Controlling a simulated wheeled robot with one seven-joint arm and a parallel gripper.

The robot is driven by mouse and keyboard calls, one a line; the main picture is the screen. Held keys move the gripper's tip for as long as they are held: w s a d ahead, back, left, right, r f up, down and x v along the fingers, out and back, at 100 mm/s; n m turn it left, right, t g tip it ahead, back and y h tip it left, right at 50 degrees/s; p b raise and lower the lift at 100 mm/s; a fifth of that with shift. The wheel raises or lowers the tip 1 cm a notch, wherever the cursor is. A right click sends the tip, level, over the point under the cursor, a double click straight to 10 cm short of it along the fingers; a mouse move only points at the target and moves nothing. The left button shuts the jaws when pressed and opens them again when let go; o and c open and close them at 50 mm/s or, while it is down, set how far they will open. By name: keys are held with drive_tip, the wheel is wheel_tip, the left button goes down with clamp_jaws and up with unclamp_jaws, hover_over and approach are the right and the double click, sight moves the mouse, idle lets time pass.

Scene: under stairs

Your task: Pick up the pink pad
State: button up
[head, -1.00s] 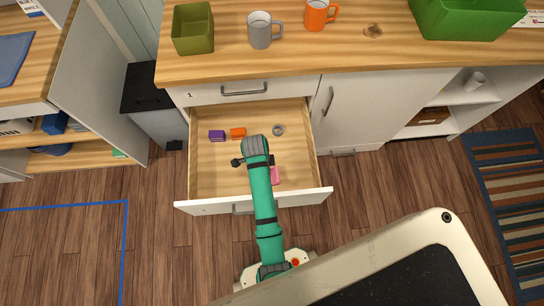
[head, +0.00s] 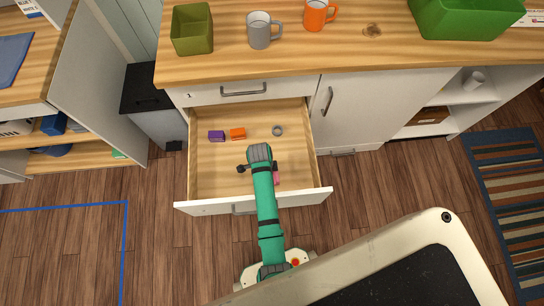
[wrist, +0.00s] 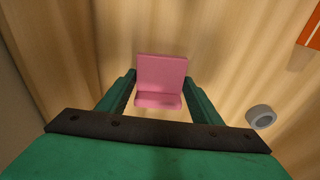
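The pink pad (wrist: 162,75) lies on the wooden floor of the open drawer (head: 215,170). In the wrist view it sits between and just beyond the two fingers of my gripper (wrist: 160,92). The fingers are apart, one on each side of the pad, and I cannot tell whether they touch it. In the head view my arm hides most of the pad, and only a small pink bit (head: 277,178) shows to the right of it. My gripper is over the front half of the drawer.
A purple block (head: 216,136), an orange block (head: 238,133) and a grey ring (head: 278,131) lie farther back in the drawer. The drawer front (head: 300,199) rises near my arm. The counter (head: 340,55) above holds mugs and bins.

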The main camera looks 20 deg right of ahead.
drive_tip(key=shift+w, duration=0.1)
drive_tip(key=shift+c, duration=0.8)
drive_tip(key=shift+a, duration=0.1)
drive_tip(key=shift+r, duration=0.35)
wheel_tip(320, 180, up, 9)
drive_tip(key=shift+r, duration=0.15)
drive_tip(key=shift+o, duration=0.5)
